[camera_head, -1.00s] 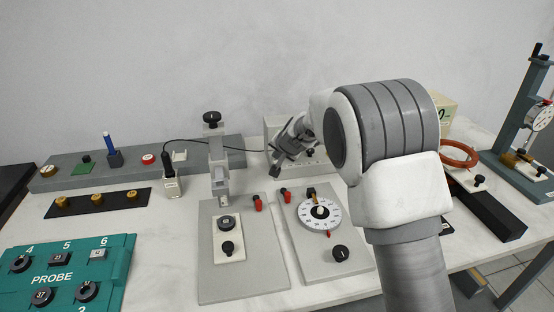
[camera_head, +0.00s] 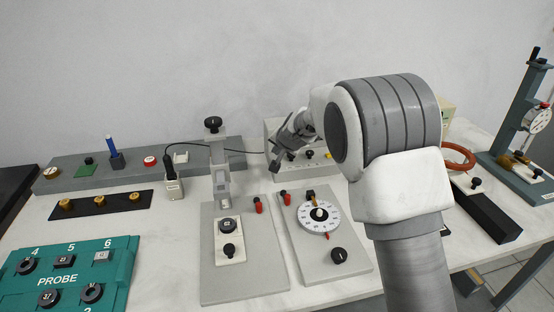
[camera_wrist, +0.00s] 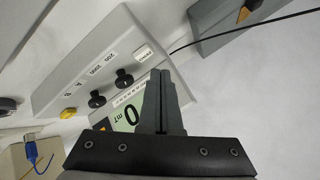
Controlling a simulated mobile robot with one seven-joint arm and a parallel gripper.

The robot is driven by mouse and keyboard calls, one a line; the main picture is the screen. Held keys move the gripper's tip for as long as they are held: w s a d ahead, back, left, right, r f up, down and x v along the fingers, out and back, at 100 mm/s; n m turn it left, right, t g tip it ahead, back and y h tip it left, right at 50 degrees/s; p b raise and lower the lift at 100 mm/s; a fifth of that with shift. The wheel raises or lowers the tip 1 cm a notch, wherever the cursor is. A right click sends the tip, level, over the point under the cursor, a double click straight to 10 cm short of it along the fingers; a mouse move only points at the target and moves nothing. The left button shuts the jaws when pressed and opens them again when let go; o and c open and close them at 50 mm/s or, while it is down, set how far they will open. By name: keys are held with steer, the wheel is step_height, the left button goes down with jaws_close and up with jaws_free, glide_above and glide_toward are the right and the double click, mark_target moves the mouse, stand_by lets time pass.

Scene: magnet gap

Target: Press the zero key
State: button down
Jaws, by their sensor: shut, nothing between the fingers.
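A grey meter box (camera_head: 275,130) stands at the back against the wall. In the wrist view the box (camera_wrist: 95,65) shows a display (camera_wrist: 130,115) reading 0 mT, black knobs (camera_wrist: 124,78) and a yellow round button (camera_wrist: 68,113). The yellow button also shows in the head view (camera_head: 309,154). My gripper (camera_head: 276,160) is shut and empty in front of the box's left part. In the wrist view its fingertips (camera_wrist: 160,73) overlap the panel edge near the display and hide part of it. Contact cannot be told.
A black cable (camera_head: 220,149) runs from the box to a probe (camera_head: 173,178). A grey stand (camera_head: 220,180) and a dial plate (camera_head: 330,235) stand in front. A teal probe rack (camera_head: 65,280) is at front left, an orange ring (camera_head: 458,158) at right.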

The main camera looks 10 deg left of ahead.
step_height(320, 180, up, 4)
steer(key=p, duration=0.3)
steer(key=shift+r, duration=0.1)
stand_by(0.4)
steer(key=s+d+r+n+p, duration=0.2)
steer(key=s+d+r+p, duration=0.3)
steer(key=s+d+r, duration=1.15)
steer(key=s+d+r+h+p, duration=0.1)
steer(key=s+d, duration=0.4)
steer(key=s, duration=0.3)
steer(key=s+d+r+g+h+p, duration=0.1)
steer(key=s+d+r+h+p, duration=0.1)
steer(key=s+d, duration=0.3)
steer(key=s+d+r+g+h+p, duration=0.1)
steer(key=s+d, duration=0.4)
steer(key=s, duration=0.6)
steer(key=shift+s+r+n+h+p, duration=0.15)
steer(key=shift+r+n+h+p, duration=0.25)
steer(key=shift+r, duration=0.25)
